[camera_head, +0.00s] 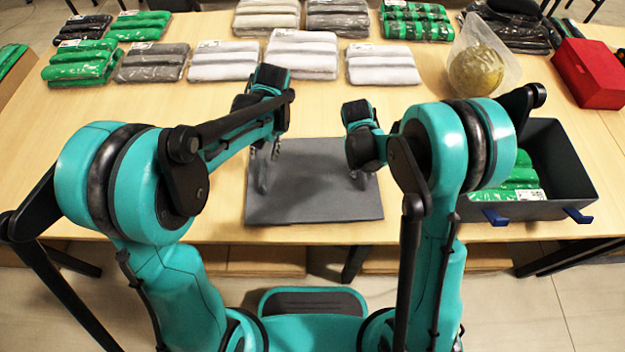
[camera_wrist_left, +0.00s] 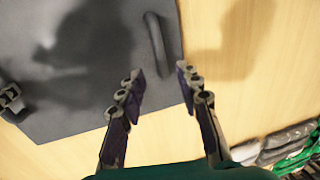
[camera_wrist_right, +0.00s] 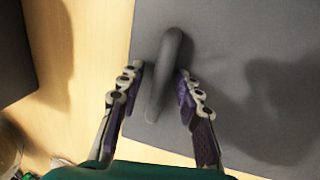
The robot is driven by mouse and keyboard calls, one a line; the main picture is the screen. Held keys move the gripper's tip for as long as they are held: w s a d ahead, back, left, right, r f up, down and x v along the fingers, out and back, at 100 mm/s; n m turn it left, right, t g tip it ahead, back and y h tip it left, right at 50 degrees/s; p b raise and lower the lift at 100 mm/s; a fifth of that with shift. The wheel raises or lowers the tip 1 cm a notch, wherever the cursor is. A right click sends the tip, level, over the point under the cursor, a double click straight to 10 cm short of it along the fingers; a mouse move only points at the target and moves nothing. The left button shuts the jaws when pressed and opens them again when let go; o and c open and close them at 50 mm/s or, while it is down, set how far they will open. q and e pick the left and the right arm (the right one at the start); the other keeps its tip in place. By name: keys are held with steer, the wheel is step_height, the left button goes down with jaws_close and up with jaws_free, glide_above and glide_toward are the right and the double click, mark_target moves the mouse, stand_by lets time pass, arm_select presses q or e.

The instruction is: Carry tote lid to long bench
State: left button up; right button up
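The tote lid (camera_head: 312,206) is a flat dark grey panel with a raised bar handle near each side. It lies flat on the wooden table in front of me. My left gripper (camera_head: 266,152) is open above the lid's left side; in the left wrist view, one handle (camera_wrist_left: 157,44) lies just beyond the open fingertips (camera_wrist_left: 160,80). My right gripper (camera_head: 357,172) is open at the right side; in the right wrist view, the other handle (camera_wrist_right: 164,75) shows between its spread fingers (camera_wrist_right: 160,78). Contact with that handle cannot be told.
A dark open tote (camera_head: 549,160) with green packets (camera_head: 520,177) stands right of the lid. Several bagged garments (camera_head: 303,52) line the back of the table (camera_head: 215,105). A bagged yellow ball (camera_head: 476,70) and a red box (camera_head: 590,73) sit at the back right.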

steer(key=shift+r, duration=0.2)
arm_select(q)
steer(key=shift+d+r, duration=0.25)
steer(key=shift+r, duration=0.85)
arm_select(e)
step_height(320, 180, up, 11)
steer(key=a, duration=0.2)
steer(key=shift+a+r, duration=0.15)
steer(key=shift+r, duration=0.05)
steer(key=shift+s, duration=0.1)
